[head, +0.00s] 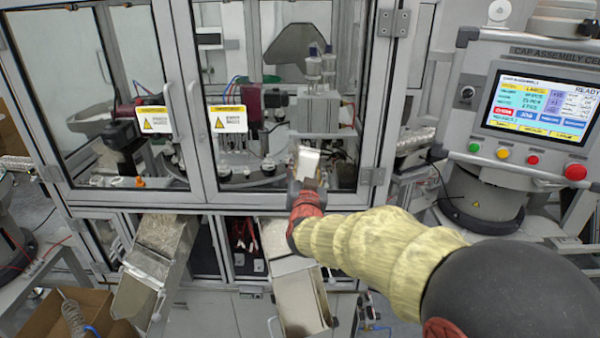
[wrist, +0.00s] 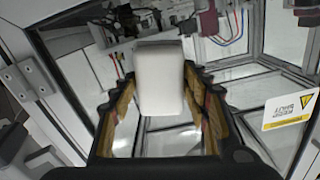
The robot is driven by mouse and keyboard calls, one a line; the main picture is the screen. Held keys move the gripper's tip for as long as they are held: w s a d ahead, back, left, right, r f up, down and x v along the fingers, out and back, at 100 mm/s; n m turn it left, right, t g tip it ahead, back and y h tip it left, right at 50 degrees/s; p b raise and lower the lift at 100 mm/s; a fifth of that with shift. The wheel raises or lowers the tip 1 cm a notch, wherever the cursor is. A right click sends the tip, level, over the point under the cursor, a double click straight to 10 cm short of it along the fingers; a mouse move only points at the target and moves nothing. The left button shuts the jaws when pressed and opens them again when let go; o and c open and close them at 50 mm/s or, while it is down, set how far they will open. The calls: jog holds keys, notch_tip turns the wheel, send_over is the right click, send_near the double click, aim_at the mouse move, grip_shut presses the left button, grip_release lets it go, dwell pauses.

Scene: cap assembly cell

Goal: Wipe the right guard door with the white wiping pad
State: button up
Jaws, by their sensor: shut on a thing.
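The white wiping pad (wrist: 160,80) is held between the two fingers of my gripper (wrist: 160,100) in the wrist view. In the head view the pad (head: 308,162) shows at the end of my gripper (head: 307,184), in front of the lower part of the right guard door (head: 285,195). My gripper is shut on the pad. The door is a clear pane in a grey frame with a warning label (head: 227,119) and a handle at its left side. It looks closed. I cannot tell whether the pad touches the pane.
The left guard door (head: 90,100) is beside it. A control panel (head: 535,105) with a lit screen and buttons stands at the right. Metal chutes (head: 155,260) (head: 300,298) jut out below the doors. A cardboard box (head: 75,315) is at the lower left.

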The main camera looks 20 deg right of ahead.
jog(key=shift+s+d+b, duration=0.25)
jog(key=shift+d+b, duration=0.35)
jog(key=shift+d, duration=0.25)
jog(key=shift+s+d+b, duration=0.3)
jog(key=shift+d+b, duration=0.25)
jog(key=shift+d, duration=0.25)
jog(key=shift+s+d+b, duration=0.25)
jog(key=shift+d+b, duration=0.35)
jog(key=shift+d, duration=0.25)
jog(key=shift+w+a+p, duration=0.25)
jog(key=shift+w+a, duration=0.05)
jog(key=shift+a, duration=0.55)
jog(key=shift+w+a+p, duration=0.2)
jog(key=shift+w+a, duration=0.1)
jog(key=shift+a, duration=0.55)
jog(key=shift+a, duration=0.1)
